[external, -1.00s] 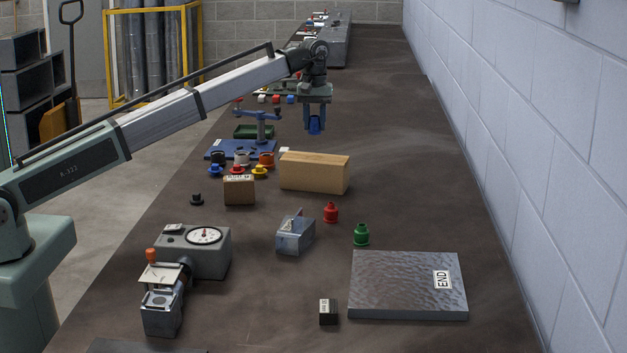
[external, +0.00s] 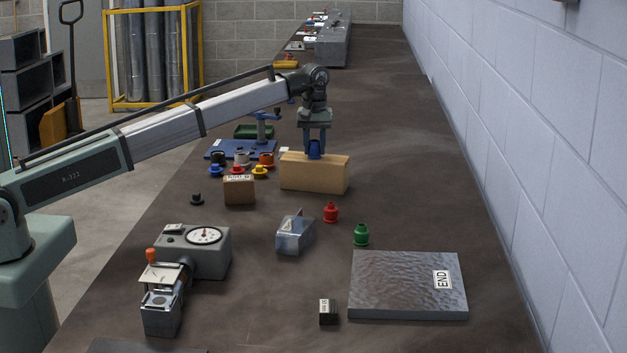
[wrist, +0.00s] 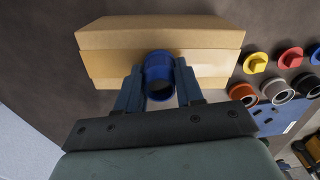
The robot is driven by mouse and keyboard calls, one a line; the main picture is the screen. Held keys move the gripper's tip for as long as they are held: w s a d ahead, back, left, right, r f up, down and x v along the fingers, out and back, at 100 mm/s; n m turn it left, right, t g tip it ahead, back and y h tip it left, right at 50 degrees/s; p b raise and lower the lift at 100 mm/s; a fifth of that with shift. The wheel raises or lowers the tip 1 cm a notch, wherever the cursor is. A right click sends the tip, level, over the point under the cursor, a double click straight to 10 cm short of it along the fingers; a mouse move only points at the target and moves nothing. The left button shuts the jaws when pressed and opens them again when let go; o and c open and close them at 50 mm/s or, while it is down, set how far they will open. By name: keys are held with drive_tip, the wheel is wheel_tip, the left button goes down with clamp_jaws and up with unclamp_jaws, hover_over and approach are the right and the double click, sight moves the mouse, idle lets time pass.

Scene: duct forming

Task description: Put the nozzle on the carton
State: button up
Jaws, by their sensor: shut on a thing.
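My gripper (external: 314,150) is shut on a blue nozzle (external: 315,149), with a finger on each side of it. In the external view the nozzle is upright at the far top edge of the tan carton (external: 314,173). In the wrist view the nozzle (wrist: 159,75) overlaps the near long side of the carton (wrist: 120,42). I cannot tell whether the nozzle touches the carton or hangs just above it. The carton's top is otherwise bare.
Left of the carton are a small brown box (external: 239,190) and several coloured nozzles and caps. A metal slab (external: 408,285) lies front right.

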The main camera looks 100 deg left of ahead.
sight(315, 143)
drive_tip(key=o, duration=1)
wheel_tip(315, 143, up, 12)
drive_tip(key=shift+r, duration=0.1)
